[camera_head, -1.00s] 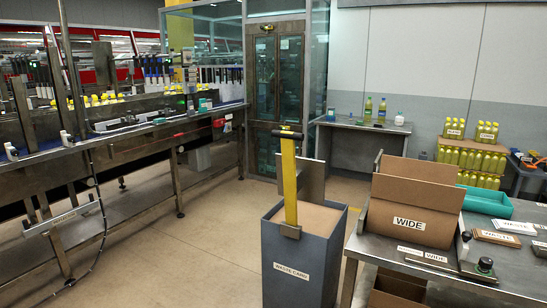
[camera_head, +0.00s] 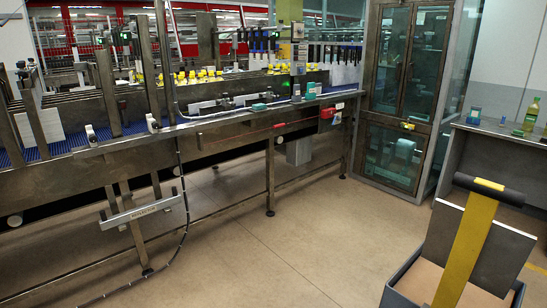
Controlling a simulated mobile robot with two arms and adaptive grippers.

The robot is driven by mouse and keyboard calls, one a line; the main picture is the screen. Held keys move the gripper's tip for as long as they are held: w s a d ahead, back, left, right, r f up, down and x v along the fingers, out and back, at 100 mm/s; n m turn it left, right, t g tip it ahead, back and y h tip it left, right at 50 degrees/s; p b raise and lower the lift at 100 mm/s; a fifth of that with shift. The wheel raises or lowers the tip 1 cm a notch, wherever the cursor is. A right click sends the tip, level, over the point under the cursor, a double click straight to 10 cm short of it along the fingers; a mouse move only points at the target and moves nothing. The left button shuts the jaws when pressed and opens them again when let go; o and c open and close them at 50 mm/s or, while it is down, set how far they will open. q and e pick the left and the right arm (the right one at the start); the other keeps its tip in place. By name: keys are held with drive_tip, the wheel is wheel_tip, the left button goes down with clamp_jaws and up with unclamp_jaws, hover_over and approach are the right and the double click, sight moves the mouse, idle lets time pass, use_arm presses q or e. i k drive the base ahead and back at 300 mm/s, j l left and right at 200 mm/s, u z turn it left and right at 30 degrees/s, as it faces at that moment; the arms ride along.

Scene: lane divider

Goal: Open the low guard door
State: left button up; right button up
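The low guard door (camera_head: 388,158) is the lower glazed panel in a brown metal frame, at the right in the head view. It looks shut. A small yellow and dark fitting (camera_head: 408,126) sits on the frame at its top edge. Above it is a taller glazed upper door (camera_head: 405,62), which also looks shut. Some teal and pale shapes show dimly through the low door's glass. Neither of my grippers is in view.
A long metal conveyor line (camera_head: 230,130) with yellow-capped bottles runs along the left to the guard. A grey bin (camera_head: 395,285) with a yellow black-topped bar (camera_head: 470,245) stands at bottom right. A side table (camera_head: 510,132) stands right of the guard. The floor (camera_head: 300,235) between is clear.

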sight(394, 147)
drive_tip(key=i+u, duration=0.35)
drive_tip(key=i, duration=1.55)
drive_tip(key=i+l+z, duration=0.1)
drive_tip(key=i+z, duration=0.65)
drive_tip(key=i+j+z, duration=0.15)
drive_tip(key=i+z, duration=0.2)
drive_tip(key=i+l+z, duration=0.15)
drive_tip(key=i+z, duration=0.2)
drive_tip(key=i, duration=0.2)
drive_tip(key=i+z, duration=0.4)
drive_tip(key=i, duration=0.15)
